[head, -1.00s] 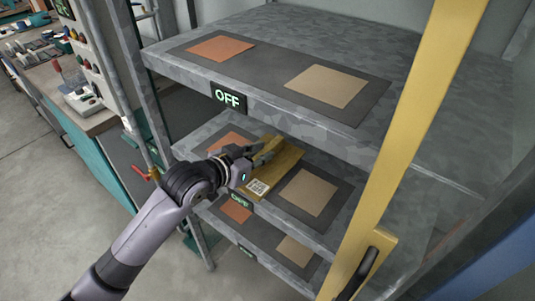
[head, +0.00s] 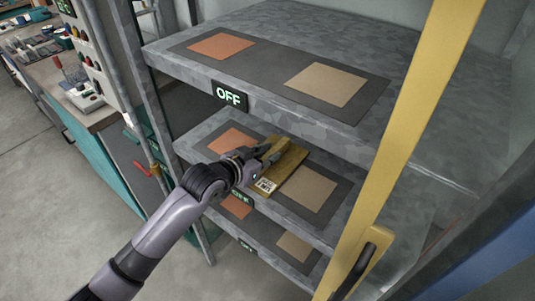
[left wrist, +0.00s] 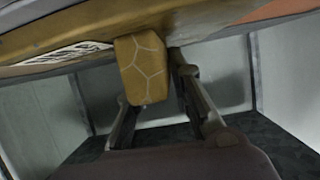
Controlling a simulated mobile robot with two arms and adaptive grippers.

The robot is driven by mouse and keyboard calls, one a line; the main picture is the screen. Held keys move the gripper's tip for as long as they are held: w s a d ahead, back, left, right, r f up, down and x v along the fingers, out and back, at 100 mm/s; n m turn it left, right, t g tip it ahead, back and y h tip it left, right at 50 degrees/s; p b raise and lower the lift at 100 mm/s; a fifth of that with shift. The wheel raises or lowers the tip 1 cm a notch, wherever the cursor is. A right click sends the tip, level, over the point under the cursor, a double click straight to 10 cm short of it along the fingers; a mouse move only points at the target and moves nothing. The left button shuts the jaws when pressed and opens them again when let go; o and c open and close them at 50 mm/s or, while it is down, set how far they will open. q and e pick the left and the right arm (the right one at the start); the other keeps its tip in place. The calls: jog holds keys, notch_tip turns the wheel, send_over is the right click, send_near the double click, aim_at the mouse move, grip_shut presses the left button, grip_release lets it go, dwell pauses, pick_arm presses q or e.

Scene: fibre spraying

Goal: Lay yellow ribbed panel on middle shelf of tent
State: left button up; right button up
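The yellow ribbed panel (head: 286,168), with a white printed label near its front end, is at the middle shelf (head: 335,225), between the orange square and the tan square. I cannot tell whether it rests fully on the shelf. My left gripper (head: 265,154) is over the panel, with its fingers around the raised rib. In the left wrist view the rib (left wrist: 143,72) lies between the fingers of the left gripper (left wrist: 155,95) and hides part of one finger. My right gripper is in neither view.
The upper shelf (head: 430,130) hangs close above my arm, with an OFF sign (head: 230,96) on its front edge. A yellow upright (head: 405,130) with a black handle stands at the right. A cluttered bench (head: 90,115) is at the left.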

pick_arm(q)
jog(key=o, duration=0.4)
jog(key=shift+c, duration=0.2)
jog(key=shift+s+r, duration=0.1)
jog(key=b+v, duration=0.1)
jog(key=v, duration=1.1)
